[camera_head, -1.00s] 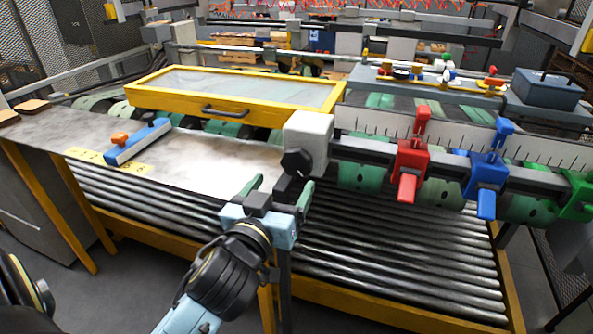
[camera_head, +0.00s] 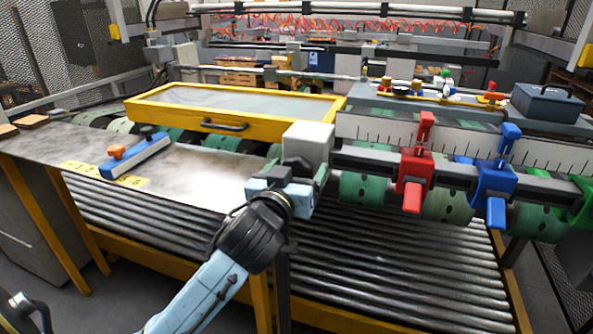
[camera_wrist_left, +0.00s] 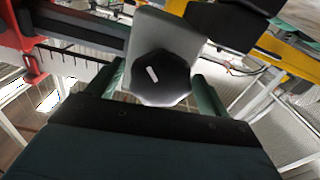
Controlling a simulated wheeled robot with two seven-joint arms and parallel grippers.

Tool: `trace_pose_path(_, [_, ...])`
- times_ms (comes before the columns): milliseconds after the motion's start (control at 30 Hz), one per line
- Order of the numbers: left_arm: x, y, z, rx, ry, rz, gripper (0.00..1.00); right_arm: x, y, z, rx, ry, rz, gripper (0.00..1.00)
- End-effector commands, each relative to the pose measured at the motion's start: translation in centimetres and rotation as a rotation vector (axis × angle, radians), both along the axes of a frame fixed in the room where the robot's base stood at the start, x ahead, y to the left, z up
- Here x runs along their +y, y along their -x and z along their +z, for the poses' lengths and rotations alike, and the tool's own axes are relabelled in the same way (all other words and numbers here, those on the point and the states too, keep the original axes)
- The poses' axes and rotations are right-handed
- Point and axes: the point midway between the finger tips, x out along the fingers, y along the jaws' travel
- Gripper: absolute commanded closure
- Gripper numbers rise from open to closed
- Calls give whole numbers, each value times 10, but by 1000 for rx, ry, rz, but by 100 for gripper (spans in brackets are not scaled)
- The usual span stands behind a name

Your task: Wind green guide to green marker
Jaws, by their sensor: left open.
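The green guide (camera_head: 580,206) is on the rail at the far right edge of the head view, partly cut off. I cannot make out a green marker. A white-grey box (camera_head: 308,143) is at the rail's left end. Its black knob (camera_wrist_left: 160,78) faces my left gripper (camera_head: 297,172). In the left wrist view, the green fingers of my left gripper (camera_wrist_left: 160,88) stand apart on either side of the knob. I cannot tell whether they touch it. In the head view the gripper largely hides the knob. My right gripper is not in view.
A red guide (camera_head: 414,182) and a blue guide (camera_head: 493,181) are on the same rail, before a ruled white scale (camera_head: 470,143). Rollers (camera_head: 400,265) lie below. A yellow-framed tray (camera_head: 240,95) is behind, and a blue block (camera_head: 136,157) lies on the metal plate at left.

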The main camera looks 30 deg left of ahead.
Motion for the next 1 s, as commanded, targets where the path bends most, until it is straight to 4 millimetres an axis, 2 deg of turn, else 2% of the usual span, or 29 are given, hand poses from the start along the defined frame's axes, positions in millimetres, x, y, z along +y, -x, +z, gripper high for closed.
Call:
trace_pose_path(100, [0,0,0,0,0,0,21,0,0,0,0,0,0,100])
trace_pose_path(433, [0,0,0,0,0,0,64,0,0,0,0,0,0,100])
trace_pose_path(767, [0,0,0,12,-41,1,65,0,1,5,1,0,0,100])
trace_pose_path(1000, [-1,0,1,48,-180,1,65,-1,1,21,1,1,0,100])
